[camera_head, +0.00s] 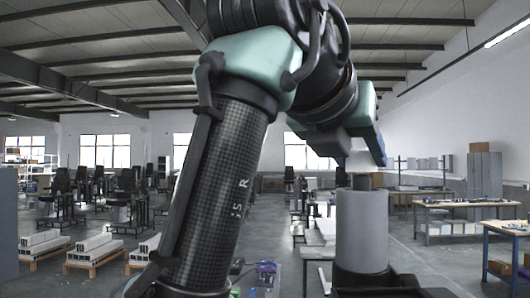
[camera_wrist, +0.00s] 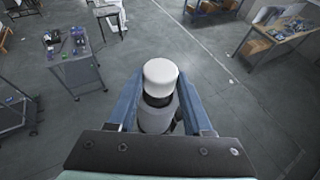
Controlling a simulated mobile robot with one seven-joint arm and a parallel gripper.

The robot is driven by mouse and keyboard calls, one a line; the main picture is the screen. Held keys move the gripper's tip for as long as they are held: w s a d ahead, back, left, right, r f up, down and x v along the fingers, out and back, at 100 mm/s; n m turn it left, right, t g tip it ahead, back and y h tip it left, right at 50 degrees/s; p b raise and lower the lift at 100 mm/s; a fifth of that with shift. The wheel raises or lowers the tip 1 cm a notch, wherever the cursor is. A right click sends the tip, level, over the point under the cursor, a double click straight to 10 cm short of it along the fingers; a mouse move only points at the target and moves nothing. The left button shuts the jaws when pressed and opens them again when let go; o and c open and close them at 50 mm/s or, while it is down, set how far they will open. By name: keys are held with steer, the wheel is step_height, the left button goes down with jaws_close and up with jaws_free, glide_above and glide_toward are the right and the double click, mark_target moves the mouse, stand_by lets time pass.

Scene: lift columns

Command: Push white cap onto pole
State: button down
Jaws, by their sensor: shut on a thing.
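The white cap (camera_wrist: 160,72) shows in the wrist view between the two blue fingertips of my gripper (camera_wrist: 160,80), which is shut on it. Below the cap in that picture are a dark neck and the grey pole (camera_wrist: 156,120). I cannot tell whether the cap touches the pole. In the head view the pole (camera_head: 362,232) stands upright as a thick grey cylinder with a short black top piece. My gripper (camera_head: 372,150) is just above that top, with one blue finger showing. The cap cannot be made out in the head view.
Workbenches (camera_head: 468,205) and grey cabinets (camera_head: 485,178) stand at the right. Pallets with long white parts (camera_head: 92,248) lie on the floor at the left. A grey cart (camera_wrist: 78,65) stands at the left of the wrist view.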

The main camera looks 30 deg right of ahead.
steer(key=shift+f+b, duration=0.35)
steer(key=shift+f, duration=0.8)
stand_by(0.7)
steer(key=shift+f+p, duration=0.2)
steer(key=shift+p, duration=0.15)
stand_by(2.1)
jaws_free()
steer(key=shift+r, duration=0.1)
steer(key=shift+r, duration=0.2)
stand_by(0.4)
steer(key=shift+r+p, duration=0.7)
steer(key=shift+p, duration=0.25)
steer(key=shift+r, duration=0.2)
step_height(320, 180, up, 5)
steer(key=p, duration=0.5)
